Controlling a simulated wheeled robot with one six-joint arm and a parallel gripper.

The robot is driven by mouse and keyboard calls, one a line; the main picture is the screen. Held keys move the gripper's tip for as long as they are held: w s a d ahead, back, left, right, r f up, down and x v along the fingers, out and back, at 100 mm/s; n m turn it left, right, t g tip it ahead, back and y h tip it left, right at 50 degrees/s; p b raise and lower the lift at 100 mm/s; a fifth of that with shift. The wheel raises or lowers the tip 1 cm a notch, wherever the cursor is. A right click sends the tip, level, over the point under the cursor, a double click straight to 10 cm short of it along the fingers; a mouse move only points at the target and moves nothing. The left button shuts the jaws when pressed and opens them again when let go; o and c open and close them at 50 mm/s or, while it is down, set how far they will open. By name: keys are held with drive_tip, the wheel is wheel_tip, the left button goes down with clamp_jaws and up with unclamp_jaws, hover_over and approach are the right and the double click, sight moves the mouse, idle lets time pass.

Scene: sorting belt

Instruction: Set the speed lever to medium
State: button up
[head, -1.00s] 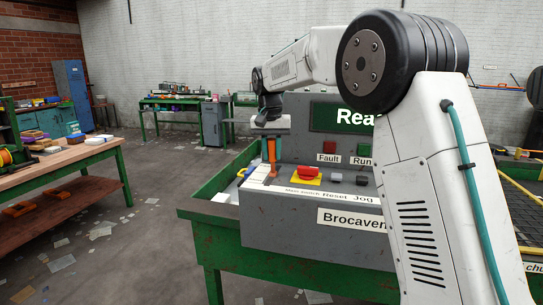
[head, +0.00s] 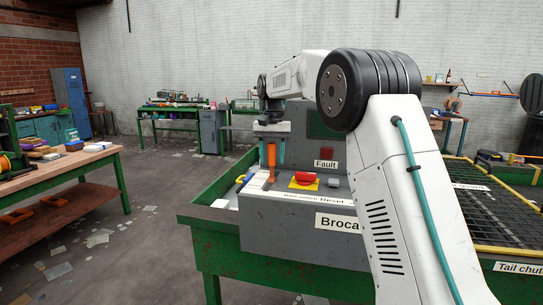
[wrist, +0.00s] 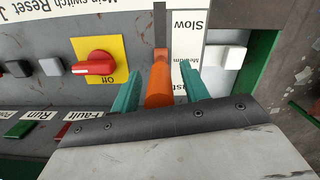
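The orange speed lever (wrist: 158,82) stands in a dark slot beside a white label strip (wrist: 187,40) reading Slow, Medium and a partly hidden Fast. Its visible far end is near Medium; the exact setting is unclear because my gripper covers part of the strip. My gripper (wrist: 160,92) has its two teal fingers on either side of the lever, with narrow gaps visible, so it looks open around it. In the head view the lever (head: 271,157) rises between the fingers of my gripper (head: 272,152), above the grey control panel (head: 275,222).
A red switch (wrist: 94,64) on a yellow plate marked Off lies left of the lever in the wrist view. A white block (wrist: 231,57) sits to its right. Fault and Run buttons are near the gripper. My arm hides the panel's right side.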

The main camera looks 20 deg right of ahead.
drive_tip(key=r, duration=0.7)
drive_tip(key=shift+w+d, duration=0.15)
drive_tip(key=shift+w, duration=0.15)
drive_tip(key=shift+r, duration=0.4)
